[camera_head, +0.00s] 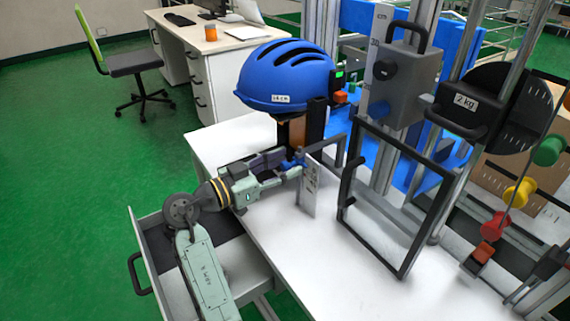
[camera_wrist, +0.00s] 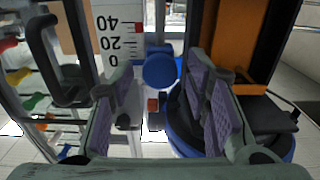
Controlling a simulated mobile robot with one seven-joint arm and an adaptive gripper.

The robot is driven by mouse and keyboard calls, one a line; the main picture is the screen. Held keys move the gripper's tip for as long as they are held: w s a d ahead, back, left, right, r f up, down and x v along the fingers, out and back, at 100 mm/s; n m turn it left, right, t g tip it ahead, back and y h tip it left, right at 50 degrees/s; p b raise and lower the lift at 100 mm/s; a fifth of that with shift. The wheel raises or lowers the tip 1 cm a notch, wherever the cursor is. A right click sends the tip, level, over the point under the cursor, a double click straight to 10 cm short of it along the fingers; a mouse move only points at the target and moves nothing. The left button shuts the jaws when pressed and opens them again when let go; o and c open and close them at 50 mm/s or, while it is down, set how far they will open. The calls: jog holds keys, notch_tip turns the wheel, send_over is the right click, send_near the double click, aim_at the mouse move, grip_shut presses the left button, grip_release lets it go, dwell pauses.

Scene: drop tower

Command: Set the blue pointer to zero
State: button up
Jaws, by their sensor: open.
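The blue pointer shows in the wrist view as a round blue knob (camera_wrist: 160,71) beside a white scale (camera_wrist: 110,30) marked 0, 20 and 40. I cannot tell its exact reading. My gripper (camera_wrist: 158,88) is open, with one purple-padded finger on each side of the knob's line; contact is not visible.
A blue helmet (camera_head: 287,75) sits on a stand just behind my gripper. A black frame (camera_head: 398,205) stands on the table (camera_head: 290,235) to the right, near the tower rails and a grey box (camera_head: 402,82). An open drawer (camera_head: 146,232) is at the left.

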jog(key=v, duration=1.1)
jog(key=shift+a, duration=0.15)
jog(key=shift+s, duration=0.1)
